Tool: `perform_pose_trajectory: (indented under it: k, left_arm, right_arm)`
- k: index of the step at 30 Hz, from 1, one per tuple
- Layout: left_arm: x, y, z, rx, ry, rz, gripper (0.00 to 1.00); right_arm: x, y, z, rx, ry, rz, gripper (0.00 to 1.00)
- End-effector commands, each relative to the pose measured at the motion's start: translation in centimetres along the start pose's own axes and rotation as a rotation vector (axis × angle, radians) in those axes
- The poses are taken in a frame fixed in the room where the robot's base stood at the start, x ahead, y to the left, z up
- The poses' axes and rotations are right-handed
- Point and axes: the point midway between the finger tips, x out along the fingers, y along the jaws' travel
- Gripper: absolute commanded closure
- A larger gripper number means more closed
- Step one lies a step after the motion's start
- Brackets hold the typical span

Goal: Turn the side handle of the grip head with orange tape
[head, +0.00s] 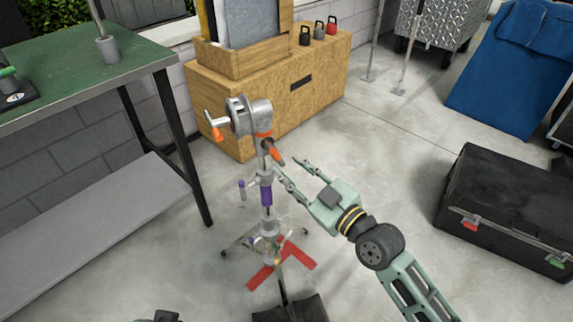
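The grey metal grip head (251,117) sits on top of an upright stand (266,221). A T-shaped handle (216,122) with an orange end sticks out on its left side. An orange band wraps the neck under the head. A dark handle with orange tape (276,156) points down and to the right from the neck. My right gripper (288,167) is open and empty, reaching in from the lower right. Its fingertips are close to the right of that lower handle; I cannot tell whether they touch. My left gripper does not clearly show.
A wooden cabinet (292,84) with small weights stands behind the stand. A green-topped table (75,78) is at left and a black case (513,207) at right. A purple-collared part and red floor marking (297,256) are low by the stand. Open floor lies at right.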

Motion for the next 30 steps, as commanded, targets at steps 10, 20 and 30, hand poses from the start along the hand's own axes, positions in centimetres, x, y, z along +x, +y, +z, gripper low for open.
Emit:
perform_pose_trajectory:
  k: [10,20,30]
  left_arm:
    - [0.7,0.1,-0.6,0.001,0.033,0.001,0.70]
    - [0.7,0.1,-0.7,0.001,0.034,0.001,0.70]
    - [0.7,0.1,-0.7,0.001,0.034,0.002,0.70]
  right_arm:
    - [3.8,0.0,0.1,-0.001,-0.001,0.000,0.68]
    - [3.8,0.0,0.1,-0.001,-0.001,0.000,0.74]
    - [3.8,-0.1,0.1,0.000,-0.001,-0.001,1.00]
